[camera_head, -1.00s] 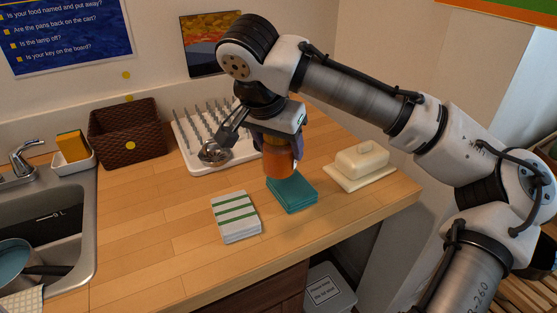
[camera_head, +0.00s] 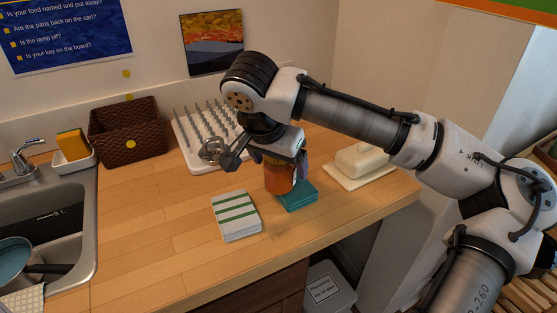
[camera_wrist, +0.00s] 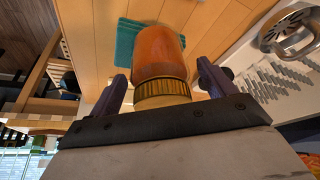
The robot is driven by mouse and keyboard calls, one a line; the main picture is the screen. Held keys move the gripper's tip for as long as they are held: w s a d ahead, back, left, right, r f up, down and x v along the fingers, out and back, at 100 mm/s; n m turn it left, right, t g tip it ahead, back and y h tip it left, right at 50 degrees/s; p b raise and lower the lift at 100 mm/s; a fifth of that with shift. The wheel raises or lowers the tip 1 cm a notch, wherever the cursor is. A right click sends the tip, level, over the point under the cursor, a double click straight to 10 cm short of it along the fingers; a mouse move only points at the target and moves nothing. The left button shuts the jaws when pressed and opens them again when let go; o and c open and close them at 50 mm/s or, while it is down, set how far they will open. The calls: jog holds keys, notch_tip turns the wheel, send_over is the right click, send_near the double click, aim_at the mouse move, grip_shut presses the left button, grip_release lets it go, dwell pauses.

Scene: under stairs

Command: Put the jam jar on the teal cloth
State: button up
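The jam jar (camera_head: 279,178) is orange-red and upright, at the left back part of the folded teal cloth (camera_head: 299,200). It appears to rest on the cloth, but its base contact is hard to make out. In the wrist view the jar (camera_wrist: 158,52) has a ribbed golden lid (camera_wrist: 162,92), and the cloth (camera_wrist: 126,42) shows beyond it. My gripper (camera_wrist: 161,72) has one purple finger on each side of the jar, with small gaps visible. It looks open around the jar. In the head view my gripper (camera_head: 284,165) is low over the cloth and partly hides the jar's top.
A striped cloth stack (camera_head: 236,216) lies to the left. A butter dish (camera_head: 361,163) stands to the right. Behind are a spiked drying rack (camera_head: 193,155) with a metal item and a brown basket (camera_head: 127,139). The sink (camera_head: 55,215) is far left. The front counter is clear.

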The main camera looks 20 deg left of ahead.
jog(key=v, duration=1.2)
jog(key=shift+r, duration=0.1)
dwell(0.4)
